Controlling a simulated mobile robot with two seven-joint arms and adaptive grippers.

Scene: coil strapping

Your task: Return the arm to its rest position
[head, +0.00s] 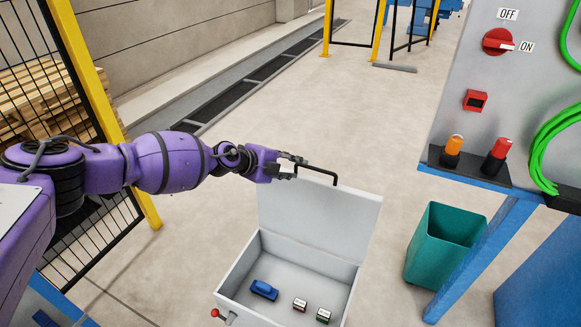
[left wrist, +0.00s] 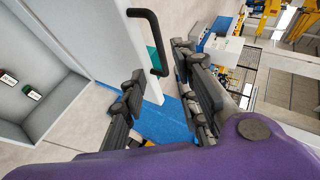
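My left arm (head: 170,162) is purple and stretches in from the left of the head view. Its gripper (head: 297,168) is at the upper left of the open lid (head: 320,218) of a light grey box (head: 300,249), close to the lid's black handle (head: 318,172). My right gripper is not in view.
The box holds a blue object (head: 264,290) and two small labelled items. A teal bin (head: 443,246) stands right of it, beside a grey control panel (head: 490,95) with a red switch. A yellow-framed fence (head: 90,70) stands at the left. Floor beyond the lid is clear.

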